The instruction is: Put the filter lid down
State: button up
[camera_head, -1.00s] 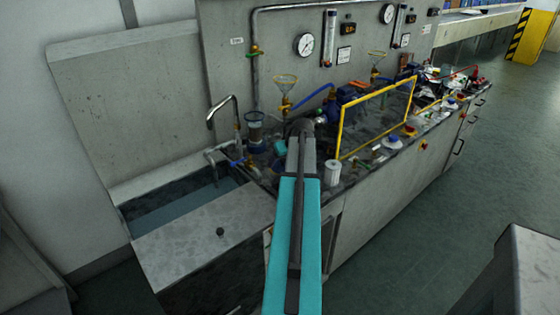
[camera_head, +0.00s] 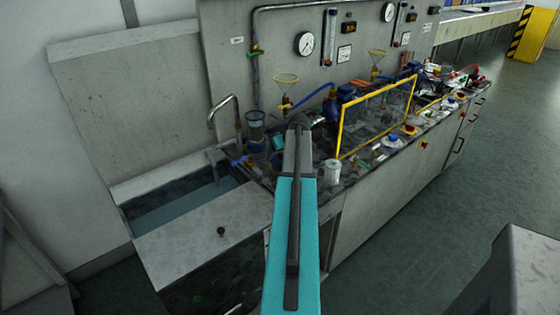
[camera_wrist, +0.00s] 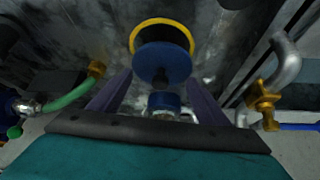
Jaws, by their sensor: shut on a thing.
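A sink (camera_head: 180,205) lies left of my arm. A white cylinder (camera_head: 332,171) and a yellow-framed clear screen (camera_head: 378,115) stand to its right. A glass funnel (camera_head: 285,82) stands behind.

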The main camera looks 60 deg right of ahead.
aim_at(281, 158)
jog(key=shift+f+p, duration=0.45)
jog(key=shift+f, duration=1.15)
jog(key=o, duration=1.1)
jog(key=shift+c, duration=0.2)
jog(key=shift+s+r, duration=0.1)
jog(key=shift+r, duration=0.05)
jog(key=b+v, duration=0.2)
jog(key=v, duration=0.9)
jog(key=shift+a+r, duration=0.2)
jog(key=shift+r, duration=0.15)
jog(key=shift+s, duration=0.1)
